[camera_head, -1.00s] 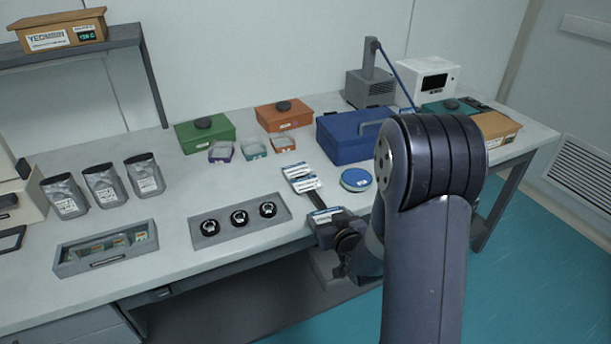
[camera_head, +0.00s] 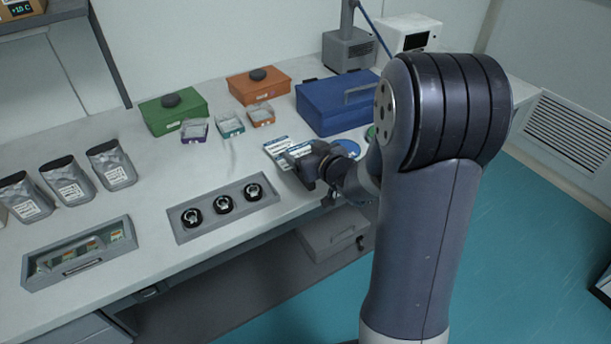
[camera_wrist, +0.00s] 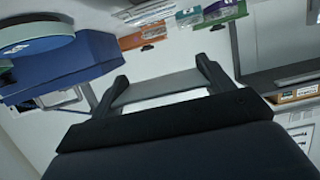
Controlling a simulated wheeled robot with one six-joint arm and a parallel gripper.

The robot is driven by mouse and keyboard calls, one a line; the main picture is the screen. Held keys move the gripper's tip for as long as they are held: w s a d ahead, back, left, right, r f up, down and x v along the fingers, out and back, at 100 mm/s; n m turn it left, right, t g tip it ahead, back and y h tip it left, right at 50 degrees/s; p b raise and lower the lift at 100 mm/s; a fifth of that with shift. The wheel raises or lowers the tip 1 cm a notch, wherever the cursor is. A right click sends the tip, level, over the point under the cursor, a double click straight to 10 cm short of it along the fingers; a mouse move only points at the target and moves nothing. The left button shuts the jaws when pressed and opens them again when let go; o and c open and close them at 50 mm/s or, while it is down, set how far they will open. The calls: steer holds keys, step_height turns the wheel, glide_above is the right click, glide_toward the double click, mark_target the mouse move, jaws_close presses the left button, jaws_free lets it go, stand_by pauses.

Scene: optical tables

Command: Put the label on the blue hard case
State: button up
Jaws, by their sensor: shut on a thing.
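A round blue tin (camera_head: 347,148) lies between my arm and the case, partly hidden. Green (camera_head: 172,110) and orange (camera_head: 258,86) cases stand left, with small clear-lidded boxes before them. A grey tray (camera_head: 222,208) with several black round parts sits at the front edge.

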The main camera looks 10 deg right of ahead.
step_height(320, 180, down, 8)
steer(key=shift+f+b, duration=0.1)
steer(key=shift+b, duration=0.3)
stand_by(0.4)
steer(key=shift+f+b, duration=0.25)
steer(key=shift+b, duration=0.05)
steer(key=o, duration=0.9)
steer(key=shift+o, duration=0.2)
steer(key=shift+r+p, duration=0.1)
steer(key=shift+p, duration=0.3)
